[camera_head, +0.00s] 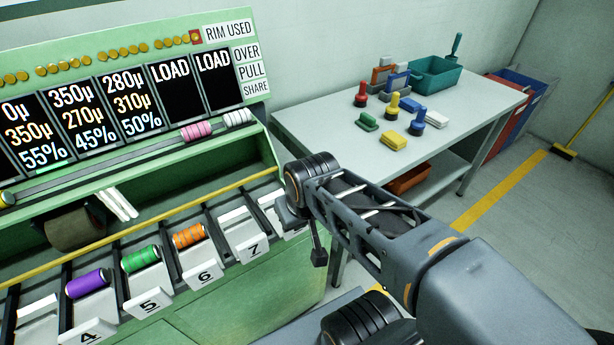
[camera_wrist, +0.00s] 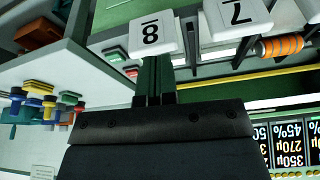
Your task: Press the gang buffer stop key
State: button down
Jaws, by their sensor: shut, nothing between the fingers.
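No key marked as the gang buffer stop key can be made out in either view. The green machine (camera_head: 210,318) fills the left of the head view, with numbered white plates, including plate 7 (camera_head: 252,246). In the wrist view, which looks upside down, plate 8 (camera_wrist: 150,45) lies just beyond my gripper (camera_wrist: 154,62), and plate 7 (camera_wrist: 237,18) is to its right. My gripper is shut and empty. In the head view, my gripper (camera_head: 318,258) hangs below the wrist by the machine's right end. My arm partly hides plate 8 there.
Purple (camera_head: 87,283), green (camera_head: 140,258) and orange (camera_head: 188,236) spools sit above the plates. A yellow rail (camera_head: 150,222) runs along the machine. A grey table (camera_head: 320,130) with stampers, sponges and a teal bin (camera_head: 434,76) stands behind my arm. Floor is open at the right.

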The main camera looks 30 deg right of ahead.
jog(key=w+d+m+t+y+p, duration=0.1)
jog(key=w+d+m+y+p, duration=0.2)
jog(key=w+m, duration=0.5)
jog(key=w+d+m+t+y+p, duration=0.1)
jog(key=w+d+m+y+p, duration=0.2)
jog(key=w+d+m, duration=0.4)
jog(key=w+r+m+p, duration=0.1)
jog(key=w+m, duration=0.1)
jog(key=w, duration=0.4)
jog(key=shift+w+d+t+y+p, duration=0.3)
jog(key=shift+w+d+y+p, duration=0.05)
jog(key=shift+y+p, duration=0.05)
jog(key=shift+f, duration=0.15)
notch_tip(320, 180, down, 9)
jog(key=b, duration=0.6)
jog(key=shift+r+b, duration=0.2)
jog(key=shift+b, duration=0.15)
jog(key=shift+f, duration=0.15)
dwell(0.5)
jog(key=shift+f+b, duration=0.3)
jog(key=shift+b, duration=0.2)
